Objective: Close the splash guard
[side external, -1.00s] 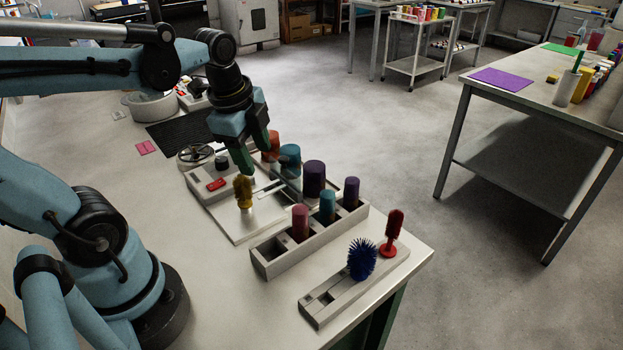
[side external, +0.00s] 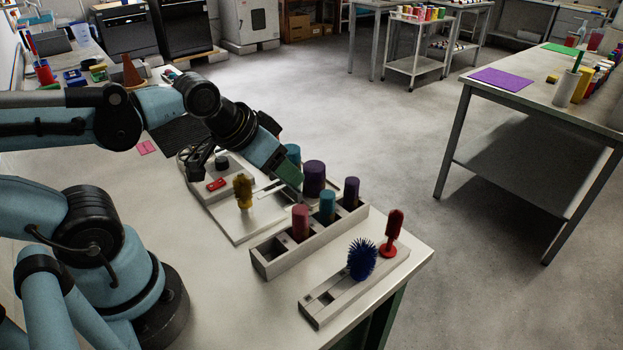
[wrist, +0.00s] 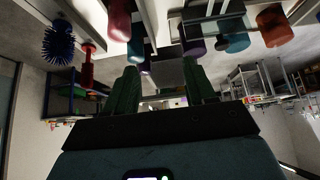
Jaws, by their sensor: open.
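My gripper (side external: 287,172) is tilted over the far side of a pale bench unit (side external: 222,200) with a red switch (side external: 216,184). In the wrist view its two green fingers (wrist: 161,85) stand apart with nothing held between them. A flat grey panel (wrist: 168,73) shows between and beyond the fingertips; it may be the splash guard, but I cannot tell for sure. Whether the fingers touch it is unclear. In the side view the gripper hides much of the unit's far side, and I cannot make out the guard or its angle there.
A teal cylinder (side external: 292,153) and a large purple cylinder (side external: 314,178) stand close to the gripper. A grey rack (side external: 285,262) holds several cylinders in front. The near-left tabletop is clear.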

